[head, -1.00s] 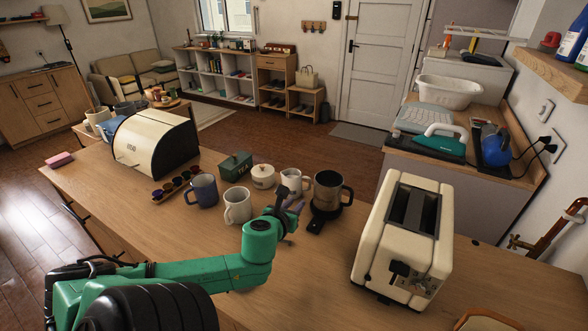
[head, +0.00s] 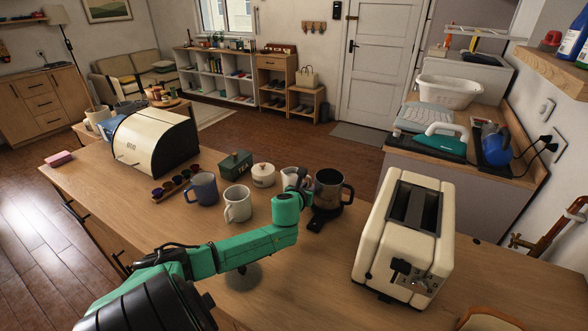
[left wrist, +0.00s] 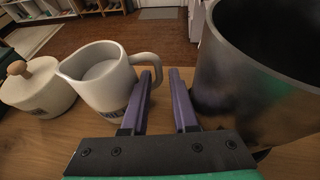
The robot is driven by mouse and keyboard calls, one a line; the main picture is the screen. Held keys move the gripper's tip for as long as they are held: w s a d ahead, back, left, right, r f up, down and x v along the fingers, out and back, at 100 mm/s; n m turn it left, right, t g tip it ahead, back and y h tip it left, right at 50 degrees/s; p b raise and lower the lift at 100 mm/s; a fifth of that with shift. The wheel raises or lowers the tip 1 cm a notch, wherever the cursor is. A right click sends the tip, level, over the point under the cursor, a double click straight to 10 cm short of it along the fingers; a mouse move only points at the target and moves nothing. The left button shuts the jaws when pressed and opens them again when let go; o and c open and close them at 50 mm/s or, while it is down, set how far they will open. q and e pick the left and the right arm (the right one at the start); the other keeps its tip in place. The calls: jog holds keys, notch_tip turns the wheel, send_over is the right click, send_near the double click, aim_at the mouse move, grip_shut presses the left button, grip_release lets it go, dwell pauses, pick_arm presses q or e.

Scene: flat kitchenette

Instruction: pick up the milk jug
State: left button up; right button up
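The milk jug is white with a spout and a loop handle. In the left wrist view the jug (left wrist: 98,82) stands upright left of my fingers, its handle towards them. In the head view the jug (head: 287,174) is partly hidden behind my left gripper (head: 301,180). My left gripper (left wrist: 161,74) is open. The outer curve of the handle shows in the gap between the two purple fingertips, close to the left finger. I cannot tell whether they touch. My right gripper is not in view.
A dark metal mug (left wrist: 250,85) stands close to the right finger. A lidded white pot (left wrist: 35,88) is left of the jug.

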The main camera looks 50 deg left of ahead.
pick_arm(q)
jog(key=shift+s, duration=0.1)
grip_shut()
jog(key=shift+r, duration=0.1)
dwell(1.1)
